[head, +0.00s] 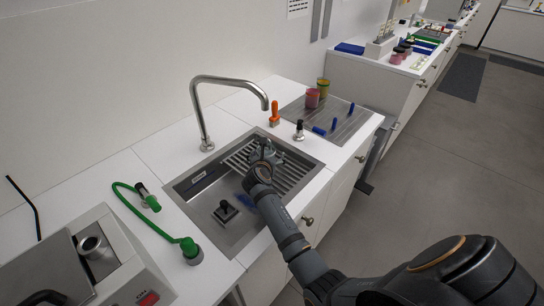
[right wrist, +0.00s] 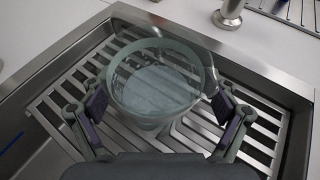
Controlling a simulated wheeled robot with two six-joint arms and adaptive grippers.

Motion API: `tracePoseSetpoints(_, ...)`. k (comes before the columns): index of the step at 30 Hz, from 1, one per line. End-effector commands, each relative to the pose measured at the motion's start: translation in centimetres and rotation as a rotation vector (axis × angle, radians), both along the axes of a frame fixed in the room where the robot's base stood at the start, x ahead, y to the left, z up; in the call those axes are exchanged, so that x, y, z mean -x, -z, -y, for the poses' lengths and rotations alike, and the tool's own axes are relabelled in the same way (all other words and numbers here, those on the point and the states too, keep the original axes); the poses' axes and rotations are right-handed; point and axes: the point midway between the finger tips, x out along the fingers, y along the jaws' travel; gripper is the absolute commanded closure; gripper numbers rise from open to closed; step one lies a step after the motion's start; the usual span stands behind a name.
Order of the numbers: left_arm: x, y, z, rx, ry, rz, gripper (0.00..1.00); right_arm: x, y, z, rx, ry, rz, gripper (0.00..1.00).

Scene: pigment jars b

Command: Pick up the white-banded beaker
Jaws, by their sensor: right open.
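A clear glass beaker (right wrist: 158,85) stands on the slatted metal rack in the sink, seen from above in the right wrist view. Dark markings show through its wall, but I cannot make out a white band. My right gripper (right wrist: 160,108) is open, with one finger on each side of the beaker. I cannot tell whether the fingers touch the glass. In the head view my right gripper (head: 262,160) is over the rack, and it mostly hides the beaker. My left gripper is not in view.
The steel sink (head: 205,232) holds a dark block-like object (head: 225,211) and a blue item. A tall faucet (head: 203,115) arches behind. An orange-handled tool (head: 274,114) and a white-and-dark fitting (head: 299,131) stand at the back rim. A drainboard (head: 350,125) with jars lies right.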

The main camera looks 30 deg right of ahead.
Motion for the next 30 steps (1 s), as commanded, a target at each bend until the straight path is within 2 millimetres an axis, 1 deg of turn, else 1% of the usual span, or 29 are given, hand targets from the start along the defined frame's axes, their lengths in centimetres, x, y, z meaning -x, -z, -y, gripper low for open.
tracePoseSetpoints(1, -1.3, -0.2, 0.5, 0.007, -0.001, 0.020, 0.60, 0.0, -0.2, 0.0, -0.001, -0.001, 0.001, 0.12)
tracePoseSetpoints(3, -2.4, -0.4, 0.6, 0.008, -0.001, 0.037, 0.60, 0.0, -0.2, 0.0, -0.001, -0.001, 0.001, 0.12)
tracePoseSetpoints(4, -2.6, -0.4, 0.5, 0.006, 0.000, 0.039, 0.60, 0.0, -0.2, 0.0, -0.001, -0.001, 0.001, 0.12)
tracePoseSetpoints(5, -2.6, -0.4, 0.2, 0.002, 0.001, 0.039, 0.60, 0.0, -0.2, 0.0, -0.001, -0.001, 0.001, 0.15)
tracePoseSetpoints(7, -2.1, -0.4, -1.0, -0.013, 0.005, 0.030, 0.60, 0.0, -0.2, 0.0, 0.000, -0.001, 0.002, 0.24)
tracePoseSetpoints(9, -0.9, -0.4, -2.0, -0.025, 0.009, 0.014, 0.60, 0.0, -0.2, 0.0, 0.000, -0.001, 0.002, 0.33)
tracePoseSetpoints(12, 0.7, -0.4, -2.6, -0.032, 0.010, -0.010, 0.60, 0.0, -0.2, 0.0, 0.000, -0.001, 0.000, 0.47)
tracePoseSetpoints(14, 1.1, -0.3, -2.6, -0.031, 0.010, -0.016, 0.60, 0.0, -0.2, 0.0, 0.000, -0.001, 0.000, 0.55)
tracePoseSetpoints(16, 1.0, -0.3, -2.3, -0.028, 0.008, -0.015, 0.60, 0.0, -0.1, 0.0, 0.000, 0.000, 0.000, 0.65)
tracePoseSetpoints(19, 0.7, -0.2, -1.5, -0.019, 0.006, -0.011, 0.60, 0.0, -0.1, 0.0, -0.001, 0.000, -0.001, 0.78)
tracePoseSetpoints(20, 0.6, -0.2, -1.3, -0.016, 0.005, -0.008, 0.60, 0.0, -0.2, 0.0, 0.000, -0.001, 0.002, 0.80)
tracePoseSetpoints(21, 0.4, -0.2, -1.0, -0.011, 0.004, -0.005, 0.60, 0.0, -0.2, 0.0, 0.000, -0.001, 0.002, 0.86)
tracePoseSetpoints(26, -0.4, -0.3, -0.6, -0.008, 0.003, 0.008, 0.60, 0.0, -0.2, 0.0, 0.000, -0.001, 0.002, 0.86)
tracePoseSetpoints(30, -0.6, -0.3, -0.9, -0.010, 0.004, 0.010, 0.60, -0.1, -1.0, 0.0, 0.001, 0.000, 0.004, 0.86)
